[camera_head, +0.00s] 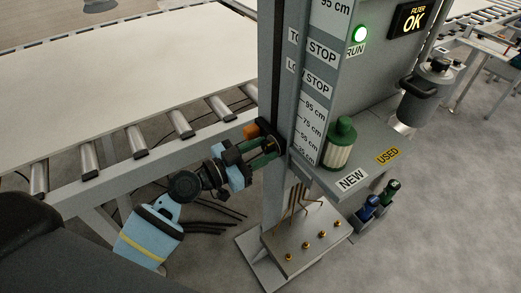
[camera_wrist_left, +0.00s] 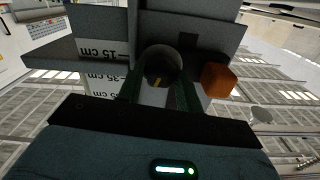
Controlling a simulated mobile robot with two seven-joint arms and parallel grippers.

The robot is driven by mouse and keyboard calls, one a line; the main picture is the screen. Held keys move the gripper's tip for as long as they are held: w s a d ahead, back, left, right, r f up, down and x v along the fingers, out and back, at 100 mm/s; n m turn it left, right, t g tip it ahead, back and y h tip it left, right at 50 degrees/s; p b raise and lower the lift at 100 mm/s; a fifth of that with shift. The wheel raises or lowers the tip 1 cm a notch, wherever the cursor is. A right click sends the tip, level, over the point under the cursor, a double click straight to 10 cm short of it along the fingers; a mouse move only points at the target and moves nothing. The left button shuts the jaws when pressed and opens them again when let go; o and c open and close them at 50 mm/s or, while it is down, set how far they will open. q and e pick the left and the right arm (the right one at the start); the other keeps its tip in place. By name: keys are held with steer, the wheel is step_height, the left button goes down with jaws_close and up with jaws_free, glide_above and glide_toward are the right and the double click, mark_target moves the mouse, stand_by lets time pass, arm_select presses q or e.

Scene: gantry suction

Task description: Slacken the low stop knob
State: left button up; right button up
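The low stop knob (camera_wrist_left: 161,66) is a dark round knob with a small yellowish mark, seen end-on in the left wrist view. My left gripper (camera_head: 268,152) is at the front of the grey column, low on its scale, in the head view. Its green fingers (camera_wrist_left: 160,88) lie on either side of the knob in the left wrist view. I cannot tell whether they press on it or stand slightly apart. In the head view the gripper and the dark stop block largely hide the knob. My right gripper is not in view.
An orange block (camera_head: 250,131) sits close beside the gripper. A roller conveyor (camera_head: 180,125) with a large pale sheet (camera_head: 110,75) runs behind. A shelf carries a green-capped filter (camera_head: 340,143). A metal box (camera_head: 306,238) with brass fittings stands below the column.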

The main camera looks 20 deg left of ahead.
arm_select(q)
steer(key=c, duration=0.4)
steer(key=n, duration=0.2)
steer(key=shift+n+b, duration=0.35)
steer(key=shift+n, duration=1.95)
steer(key=o, duration=1)
